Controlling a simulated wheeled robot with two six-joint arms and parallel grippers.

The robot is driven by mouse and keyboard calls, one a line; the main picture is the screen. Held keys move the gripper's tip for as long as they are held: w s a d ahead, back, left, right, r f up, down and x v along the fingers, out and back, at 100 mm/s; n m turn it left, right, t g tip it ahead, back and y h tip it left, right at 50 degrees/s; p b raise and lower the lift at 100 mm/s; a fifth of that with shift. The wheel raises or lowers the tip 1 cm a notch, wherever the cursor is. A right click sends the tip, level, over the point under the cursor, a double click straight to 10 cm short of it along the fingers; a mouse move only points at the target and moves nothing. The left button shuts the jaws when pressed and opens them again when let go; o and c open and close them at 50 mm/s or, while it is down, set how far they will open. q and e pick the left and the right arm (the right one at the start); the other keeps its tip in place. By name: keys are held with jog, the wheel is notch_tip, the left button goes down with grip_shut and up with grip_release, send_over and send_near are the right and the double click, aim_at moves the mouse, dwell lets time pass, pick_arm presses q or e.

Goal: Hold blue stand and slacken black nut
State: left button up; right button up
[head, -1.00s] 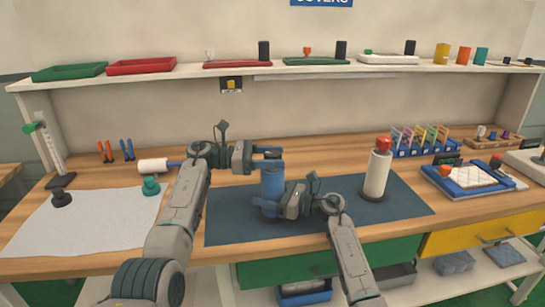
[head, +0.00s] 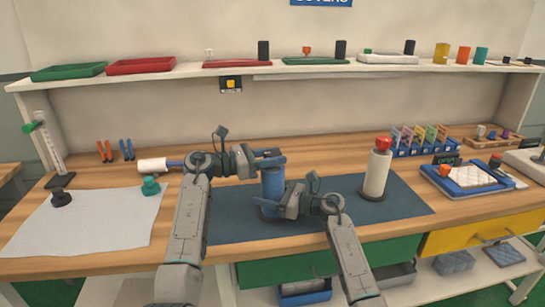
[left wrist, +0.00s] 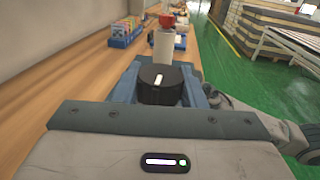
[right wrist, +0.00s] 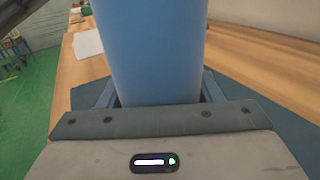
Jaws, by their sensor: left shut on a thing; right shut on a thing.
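The blue stand (head: 272,186) is an upright blue cylinder on the dark mat. In the right wrist view the stand (right wrist: 152,50) fills the space between the fingers. My right gripper (head: 272,204) is shut on its lower part from the right. My left gripper (head: 270,160) is at the stand's top, reaching in from the left. In the left wrist view the black nut (left wrist: 160,86) is a round black cap with a white mark, clasped between the blue fingers. In the head view the nut is mostly hidden by the left fingers.
The dark mat (head: 335,218) also holds a white cylinder with a red top (head: 377,170), to the right of my grippers. A pale sheet (head: 95,225) with a black knob (head: 61,197) and a green knob (head: 151,186) lies left. A white roll (head: 152,165) lies behind it.

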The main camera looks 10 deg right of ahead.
pick_arm(q)
jog(key=shift+n+t, duration=0.6)
jog(key=shift+t, duration=0.3)
jog(key=shift+w, duration=0.1)
jog(key=o, duration=1)
jog(key=v, duration=1.2)
jog(key=shift+r, duration=0.1)
